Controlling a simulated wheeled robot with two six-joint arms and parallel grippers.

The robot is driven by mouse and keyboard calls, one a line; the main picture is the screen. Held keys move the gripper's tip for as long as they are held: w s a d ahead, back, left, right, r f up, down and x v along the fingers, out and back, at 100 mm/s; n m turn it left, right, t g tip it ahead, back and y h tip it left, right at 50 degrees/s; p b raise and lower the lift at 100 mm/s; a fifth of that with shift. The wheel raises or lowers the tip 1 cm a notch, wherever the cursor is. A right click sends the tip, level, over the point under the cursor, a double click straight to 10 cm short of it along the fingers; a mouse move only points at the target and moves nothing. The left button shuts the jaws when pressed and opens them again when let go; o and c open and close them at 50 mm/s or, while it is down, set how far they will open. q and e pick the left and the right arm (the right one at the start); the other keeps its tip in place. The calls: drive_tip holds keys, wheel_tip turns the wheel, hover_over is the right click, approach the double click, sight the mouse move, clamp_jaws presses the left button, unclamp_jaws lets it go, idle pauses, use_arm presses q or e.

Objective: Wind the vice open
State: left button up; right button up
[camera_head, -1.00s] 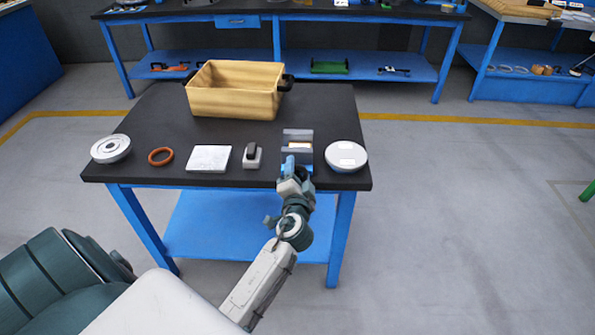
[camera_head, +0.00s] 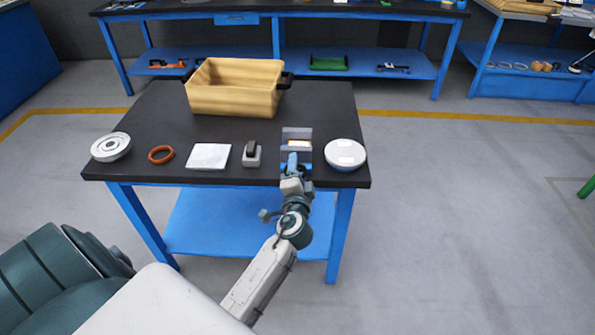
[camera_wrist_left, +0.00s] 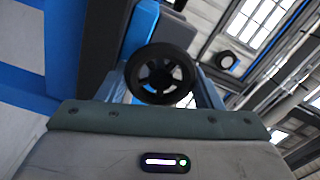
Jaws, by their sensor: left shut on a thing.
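The vice (camera_head: 296,144) stands at the front edge of the black table, with grey jaws and a pale yellowish piece between them. My left gripper (camera_head: 292,164) is at the vice's near side, reaching up from below in the head view. In the left wrist view the gripper (camera_wrist_left: 162,80) is shut on a round black handwheel (camera_wrist_left: 162,73) with spokes, its two fingers on either side of it. The vice's screw is hidden behind the gripper. My right gripper is not in view.
On the table (camera_head: 150,115), a white round lidded piece (camera_head: 345,155) sits close right of the vice. Left are a small grey-black block (camera_head: 251,154), a white square pad (camera_head: 208,156), an orange ring (camera_head: 161,155) and a flanged disc (camera_head: 111,147). A yellow bin (camera_head: 236,87) stands behind.

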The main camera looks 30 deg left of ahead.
use_arm(q)
drive_tip(key=o, duration=0.9)
drive_tip(key=shift+f, duration=0.1)
